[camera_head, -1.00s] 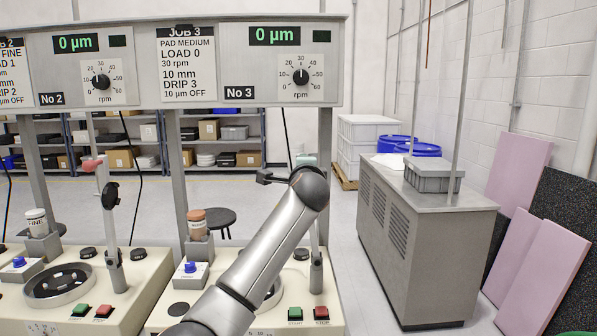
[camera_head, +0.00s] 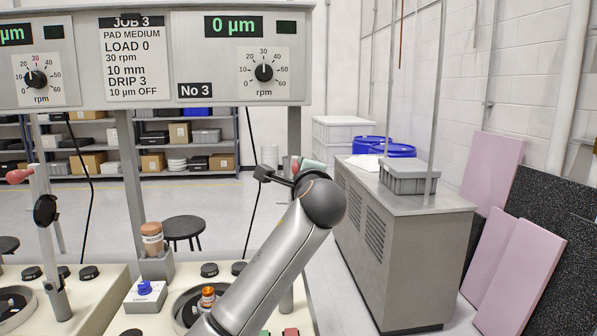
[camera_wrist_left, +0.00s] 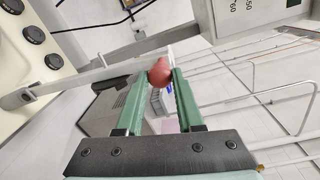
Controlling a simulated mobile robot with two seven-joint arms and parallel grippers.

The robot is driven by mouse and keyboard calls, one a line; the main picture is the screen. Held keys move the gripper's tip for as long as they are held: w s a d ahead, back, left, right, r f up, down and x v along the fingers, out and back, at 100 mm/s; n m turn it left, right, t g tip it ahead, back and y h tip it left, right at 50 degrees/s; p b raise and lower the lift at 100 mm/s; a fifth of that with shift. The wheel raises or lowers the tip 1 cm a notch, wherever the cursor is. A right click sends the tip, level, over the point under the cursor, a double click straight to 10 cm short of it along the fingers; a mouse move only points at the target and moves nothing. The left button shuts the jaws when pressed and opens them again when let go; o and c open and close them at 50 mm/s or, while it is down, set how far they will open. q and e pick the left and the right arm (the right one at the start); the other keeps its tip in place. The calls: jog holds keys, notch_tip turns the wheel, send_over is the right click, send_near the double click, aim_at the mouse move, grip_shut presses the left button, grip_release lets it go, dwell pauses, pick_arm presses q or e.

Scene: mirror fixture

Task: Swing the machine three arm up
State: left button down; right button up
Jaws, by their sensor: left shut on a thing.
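Machine three stands under the No 3 panel (camera_head: 241,53). Its swing arm is mostly hidden behind my left arm in the head view. In the left wrist view the machine's grey arm (camera_wrist_left: 75,82) runs from a pivot at the left towards a red knob (camera_wrist_left: 160,72). My left gripper (camera_wrist_left: 160,80) has its green fingers closed on either side of that knob. In the head view a bit of the left gripper (camera_head: 306,165) shows beyond my wrist, with red beside it. An orange-topped piece (camera_head: 208,297) sits in the machine's round pan (camera_head: 184,306). My right gripper is not in view.
Machine two's arm (camera_head: 45,210) stands upright at the left. A labelled jar (camera_head: 153,240) and a blue button (camera_head: 144,288) are on machine three. A grey cabinet (camera_head: 400,240) with a crate (camera_head: 409,178) stands at the right. A stool (camera_head: 183,228) is behind.

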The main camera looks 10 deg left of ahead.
pick_arm(q)
jog(key=shift+d+r, duration=0.15)
jog(key=c, duration=1)
grip_release()
jog(key=o, duration=0.5)
jog(key=shift+d, duration=0.15)
jog(key=shift+c, duration=0.2)
jog(key=shift+f, duration=0.2)
jog(key=b+v, duration=0.3)
jog(key=v, duration=0.9)
jog(key=shift+s, duration=0.25)
